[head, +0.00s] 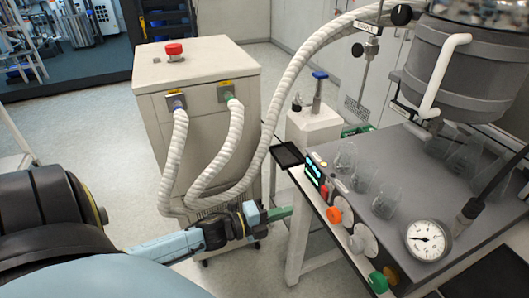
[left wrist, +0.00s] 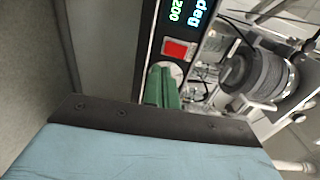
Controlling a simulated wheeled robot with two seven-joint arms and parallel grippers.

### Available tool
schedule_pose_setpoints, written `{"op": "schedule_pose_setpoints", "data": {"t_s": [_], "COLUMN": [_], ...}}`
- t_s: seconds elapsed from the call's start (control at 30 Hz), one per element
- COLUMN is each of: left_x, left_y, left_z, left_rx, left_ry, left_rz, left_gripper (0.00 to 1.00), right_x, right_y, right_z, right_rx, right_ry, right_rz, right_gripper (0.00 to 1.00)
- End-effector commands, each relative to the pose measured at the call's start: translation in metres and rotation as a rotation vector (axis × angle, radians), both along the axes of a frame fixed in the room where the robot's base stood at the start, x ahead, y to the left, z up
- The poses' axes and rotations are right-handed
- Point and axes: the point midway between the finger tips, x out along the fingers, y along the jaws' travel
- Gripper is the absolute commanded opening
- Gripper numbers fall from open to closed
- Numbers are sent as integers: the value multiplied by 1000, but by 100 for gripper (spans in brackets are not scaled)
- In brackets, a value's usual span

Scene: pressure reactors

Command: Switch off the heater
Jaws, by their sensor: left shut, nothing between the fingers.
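The control panel of the bench unit has a lit display (head: 313,172) and a small red switch (head: 324,191) on its front, at the bench's left edge in the head view. In the left wrist view the display (left wrist: 182,15) shows green and blue characters, and the red switch (left wrist: 178,49) sits just beyond my fingertips. My left gripper (head: 284,213) has green fingers, which are shut and empty. It points at the panel from the left, and a gap to the switch shows in the head view. The fingers (left wrist: 163,88) also show in the left wrist view. My right gripper is not in view.
Orange (head: 334,215), white and green knobs line the bench front beside the panel. A pressure gauge (head: 428,240), glass flasks (head: 385,202) and a grey reactor vessel (head: 460,75) are on the right. A beige cabinet (head: 200,85) with white hoses stands behind my left arm.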

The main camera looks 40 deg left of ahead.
Motion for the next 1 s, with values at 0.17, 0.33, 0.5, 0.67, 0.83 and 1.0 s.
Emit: {"op": "schedule_pose_setpoints", "data": {"t_s": [0.17, 0.33, 0.5, 0.67, 0.83, 1.0], "left_x": [-29, -42, -44, -44, -44, -44], "left_y": [13, 19, 20, 20, 20, 20], "left_z": [-6, -7, -8, -8, -8, -9], "left_rx": [-1, -1, -1, -1, -1, -3], "left_ry": [4, 0, -1, 0, 0, 3], "left_rz": [1, 1, 1, 1, 1, 3], "left_gripper": [0, 0, 0, 0, 0, 0], "right_x": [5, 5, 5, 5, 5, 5], "right_y": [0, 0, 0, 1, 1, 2], "right_z": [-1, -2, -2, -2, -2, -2], "right_rx": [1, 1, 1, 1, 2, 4], "right_ry": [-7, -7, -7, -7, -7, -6], "right_rz": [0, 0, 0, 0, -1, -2], "right_gripper": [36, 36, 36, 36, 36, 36]}}
